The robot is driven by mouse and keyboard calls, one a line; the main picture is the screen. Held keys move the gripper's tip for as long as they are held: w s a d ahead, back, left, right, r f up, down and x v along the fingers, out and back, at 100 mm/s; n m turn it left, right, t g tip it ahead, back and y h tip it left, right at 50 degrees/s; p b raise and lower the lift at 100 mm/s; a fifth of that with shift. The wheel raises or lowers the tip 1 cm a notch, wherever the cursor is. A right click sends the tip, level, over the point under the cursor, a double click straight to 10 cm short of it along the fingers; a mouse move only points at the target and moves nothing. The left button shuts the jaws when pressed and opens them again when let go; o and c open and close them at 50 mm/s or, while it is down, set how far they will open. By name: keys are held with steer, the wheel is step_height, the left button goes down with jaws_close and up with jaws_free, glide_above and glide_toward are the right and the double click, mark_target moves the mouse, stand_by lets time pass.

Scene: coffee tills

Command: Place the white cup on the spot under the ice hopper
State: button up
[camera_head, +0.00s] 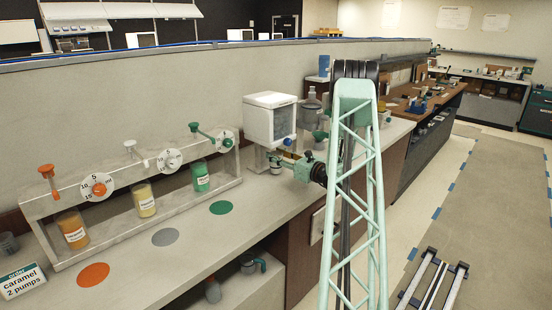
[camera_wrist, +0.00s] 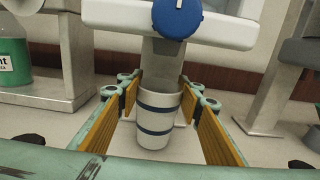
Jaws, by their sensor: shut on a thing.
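The white cup (camera_wrist: 157,114) with dark blue bands stands upright between the yellow-lined fingers of my gripper (camera_wrist: 158,118) in the wrist view. My gripper is shut on it. The ice hopper (camera_head: 270,119) is a white box with a grey front on a stand. Its underside and blue knob (camera_wrist: 177,18) show above and behind the cup in the wrist view. In the head view my gripper (camera_head: 279,162) reaches in below the hopper from the right. A pale base (camera_wrist: 182,142) shows around the cup's bottom; I cannot tell whether the cup touches it.
A syrup rack (camera_head: 150,212) with orange, yellow and green bottles stands left of the hopper. Orange (camera_head: 93,275), grey (camera_head: 165,237) and green (camera_head: 221,207) discs mark the counter before it. A grey machine (camera_head: 311,108) stands close behind the hopper. An order sign (camera_head: 22,281) is at far left.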

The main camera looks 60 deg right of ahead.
steer(key=shift+f, duration=0.2)
steer(key=shift+f, duration=0.2)
steer(key=o, duration=0.7)
steer(key=shift+r, duration=0.2)
steer(key=s, duration=0.4)
steer(key=s+a+p, duration=0.1)
steer(key=s, duration=0.7)
steer(key=shift+a+p, duration=0.35)
steer(key=shift+a, duration=0.05)
steer(key=shift+w, duration=0.1)
